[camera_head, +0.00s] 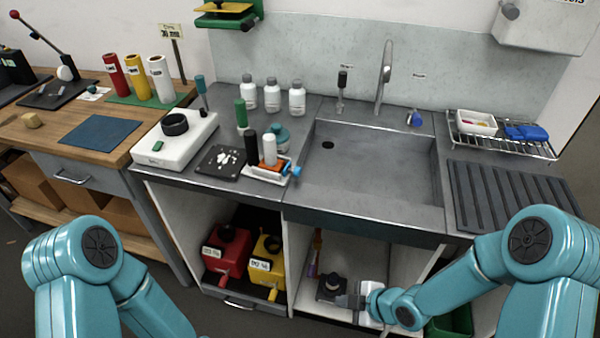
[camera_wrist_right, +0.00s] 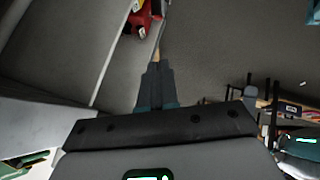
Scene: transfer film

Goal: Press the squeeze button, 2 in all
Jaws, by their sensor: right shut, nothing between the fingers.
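No part is clearly marked as the squeeze button.
Red (camera_head: 228,250) and yellow (camera_head: 267,262) containers stand in the cabinet's left bay. The sink (camera_head: 372,165) is empty. A white device with a black round top (camera_head: 158,150), bottles and a drying rack (camera_head: 500,146) stand on the counter.

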